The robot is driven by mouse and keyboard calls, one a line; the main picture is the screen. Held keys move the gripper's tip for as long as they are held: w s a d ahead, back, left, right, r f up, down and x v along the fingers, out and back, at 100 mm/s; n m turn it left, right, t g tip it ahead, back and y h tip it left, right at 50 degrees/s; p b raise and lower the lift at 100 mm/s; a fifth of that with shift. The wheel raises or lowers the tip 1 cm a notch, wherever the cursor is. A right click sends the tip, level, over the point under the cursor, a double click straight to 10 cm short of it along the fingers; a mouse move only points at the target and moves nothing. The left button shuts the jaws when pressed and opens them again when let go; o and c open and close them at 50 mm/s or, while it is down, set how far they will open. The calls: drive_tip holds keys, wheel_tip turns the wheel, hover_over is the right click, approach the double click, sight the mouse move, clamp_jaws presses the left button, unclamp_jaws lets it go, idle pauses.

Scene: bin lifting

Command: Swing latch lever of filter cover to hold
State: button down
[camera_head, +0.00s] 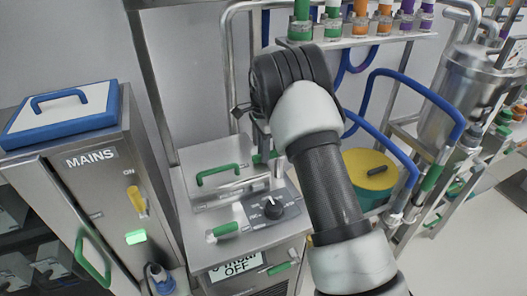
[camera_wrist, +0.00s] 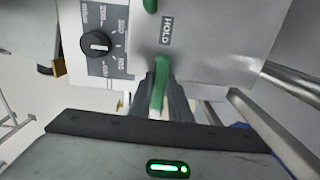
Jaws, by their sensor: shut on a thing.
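The latch lever has a green grip, seen in the wrist view (camera_wrist: 160,84) between the dark fingers of my gripper (camera_wrist: 162,98). The gripper is shut on it. In the head view my gripper (camera_head: 262,146) reaches down to the back right of the steel cabinet top, with green of the lever (camera_head: 266,158) showing beside it. The wrist view shows a HOLD label (camera_wrist: 165,31) on the steel just beyond the lever. The filter cover (camera_head: 205,190) looks like the steel lid with a green handle (camera_head: 217,173). My arm hides part of the cabinet's right side.
A black knob (camera_head: 273,208) on a dark dial plate and a green-gripped lever (camera_head: 227,229) sit on the cabinet top. Right are blue hoses (camera_head: 425,97), a yellow-lidded container (camera_head: 368,170) and a steel tank (camera_head: 462,85). Coloured bottles stand above.

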drive_tip(key=shift+w+r, duration=0.1)
drive_tip(key=c, duration=1.6)
unclamp_jaws()
drive_tip(key=shift+c, duration=0.2)
wheel_tip(320, 180, up, 17)
drive_tip(key=shift+r, duration=0.2)
drive_tip(key=s+d+r+n+t+p, duration=0.1)
drive_tip(key=s+d+r+n, duration=0.25)
drive_tip(key=s+r, duration=0.45)
drive_tip(key=s+d+r+n+t, duration=0.25)
drive_tip(key=s+r+n, duration=0.2)
drive_tip(key=s, duration=0.65)
drive_tip(key=s+d+f+n+t, duration=0.1)
drive_tip(key=s+f+n, duration=0.1)
drive_tip(key=s, duration=0.7)
drive_tip(key=s+f+n+t, duration=0.1)
drive_tip(key=s+n, duration=0.3)
drive_tip(key=s, duration=0.5)
drive_tip(key=shift+d+f+n+p, duration=0.3)
drive_tip(key=shift+d+f+p, duration=0.1)
drive_tip(key=shift+f, duration=0.35)
